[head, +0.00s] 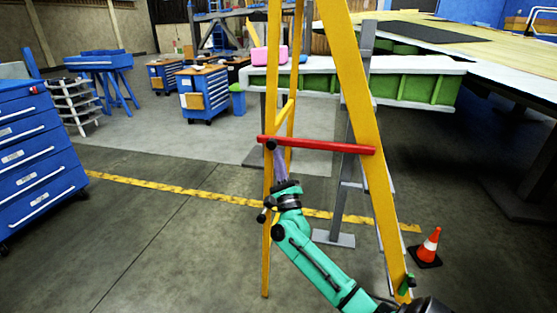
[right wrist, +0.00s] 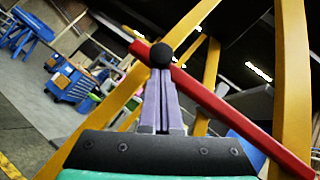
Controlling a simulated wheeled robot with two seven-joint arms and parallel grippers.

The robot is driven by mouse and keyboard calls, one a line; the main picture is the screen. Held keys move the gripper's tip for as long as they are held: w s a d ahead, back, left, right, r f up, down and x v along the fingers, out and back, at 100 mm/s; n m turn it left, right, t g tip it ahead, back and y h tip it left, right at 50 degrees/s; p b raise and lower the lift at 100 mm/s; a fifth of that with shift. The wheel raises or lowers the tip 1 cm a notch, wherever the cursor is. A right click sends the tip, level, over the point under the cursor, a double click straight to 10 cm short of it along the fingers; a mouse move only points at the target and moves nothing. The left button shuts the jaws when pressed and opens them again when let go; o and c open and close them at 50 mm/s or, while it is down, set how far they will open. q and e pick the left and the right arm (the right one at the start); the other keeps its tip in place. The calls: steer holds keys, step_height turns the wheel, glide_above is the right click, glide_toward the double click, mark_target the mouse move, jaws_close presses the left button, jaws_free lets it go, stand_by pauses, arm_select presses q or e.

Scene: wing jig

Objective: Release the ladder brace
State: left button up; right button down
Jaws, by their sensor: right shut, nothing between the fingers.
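The red ladder brace (head: 318,145) runs across between the two yellow legs of the ladder (head: 357,95), sloping slightly down to the right. A dark round knob (head: 271,146) sits near its left end. My right gripper (head: 276,153) is just below that knob, pointing up, with its lavender fingers shut and empty. In the right wrist view, the fingertips (right wrist: 160,72) are together and meet the black knob (right wrist: 160,54) in the picture, with the red brace (right wrist: 230,112) passing behind it. I cannot tell whether they touch. My left gripper is not in view.
Behind the ladder is a wing section with green ribs (head: 415,90) on a grey stand (head: 334,239). An orange cone (head: 430,245) stands at the right. A blue drawer cabinet (head: 40,160) is at the left. The floor between cabinet and ladder is clear.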

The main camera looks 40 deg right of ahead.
step_height(320, 180, up, 15)
steer(key=s+d+m+g+h, duration=0.1)
steer(key=s+m+g+h, duration=0.1)
steer(key=m+g+h, duration=0.85)
steer(key=s+d+r+m+g+h, duration=0.1)
steer(key=s+d+r+m+g, duration=0.1)
steer(key=m, duration=0.4)
steer(key=s+d+r+m+g+h+p, duration=0.1)
steer(key=s+d+r+m+g, duration=0.1)
steer(key=s+r+m+g, duration=0.2)
steer(key=s+d+r+m+g+h+p, duration=0.1)
steer(key=s+d+r+m+g, duration=0.2)
steer(key=r+m, duration=0.3)
steer(key=shift+s+m+g, duration=0.15)
steer(key=shift+m+g, duration=0.3)
steer(key=shift+m, duration=0.5)
steer(key=shift+s+m+g, duration=0.1)
steer(key=shift+m+g, duration=0.3)
steer(key=shift+m, duration=0.5)
steer(key=shift+r, duration=0.1)
